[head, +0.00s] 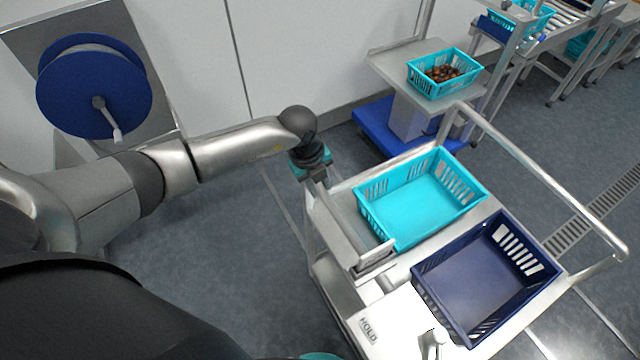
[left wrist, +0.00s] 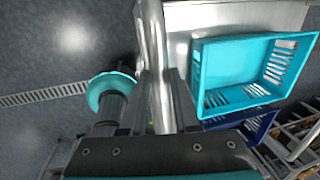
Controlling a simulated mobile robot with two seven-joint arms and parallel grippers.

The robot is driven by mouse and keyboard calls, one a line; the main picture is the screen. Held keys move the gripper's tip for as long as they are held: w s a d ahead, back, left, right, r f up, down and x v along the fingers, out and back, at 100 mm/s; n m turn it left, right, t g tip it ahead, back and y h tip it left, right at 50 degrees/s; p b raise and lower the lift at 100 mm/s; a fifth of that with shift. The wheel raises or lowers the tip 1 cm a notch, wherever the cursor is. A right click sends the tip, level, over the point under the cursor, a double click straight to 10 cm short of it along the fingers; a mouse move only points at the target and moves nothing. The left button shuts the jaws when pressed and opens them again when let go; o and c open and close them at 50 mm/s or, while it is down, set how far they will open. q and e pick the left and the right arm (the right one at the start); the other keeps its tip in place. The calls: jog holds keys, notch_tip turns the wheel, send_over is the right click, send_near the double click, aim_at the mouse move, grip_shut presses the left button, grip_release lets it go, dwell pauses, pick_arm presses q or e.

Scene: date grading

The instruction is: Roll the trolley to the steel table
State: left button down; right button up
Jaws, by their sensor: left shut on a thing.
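The trolley (head: 347,240) is a steel cart with a tubular rail at its right. On its top stand an empty turquoise crate (head: 375,215) and an empty navy crate (head: 440,300). My left gripper (head: 318,176) is at the trolley's near left corner. In the left wrist view its fingers (left wrist: 160,105) are shut on an upright-looking steel bar (left wrist: 152,40) of the trolley, beside the turquoise crate (left wrist: 215,85). The fingertips are partly hidden in the head view. I cannot make out which surface is the steel table.
A steel stand with a blue base (head: 372,125) holds a turquoise crate of dates (head: 425,86) just beyond the trolley. A roller conveyor (head: 575,22) stands at the far right. A blue reel (head: 70,95) is by the wall. Grey floor is clear left of the trolley.

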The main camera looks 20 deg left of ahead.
dwell(0.4)
pick_arm(q)
jog(key=c, duration=0.7)
grip_release()
jog(key=shift+o, duration=0.2)
jog(key=shift+r, duration=0.15)
notch_tip(320, 180, up, 15)
jog(key=s+a, duration=0.1)
jog(key=s, duration=0.1)
jog(key=shift+s+a, duration=0.2)
jog(key=shift+a, duration=0.2)
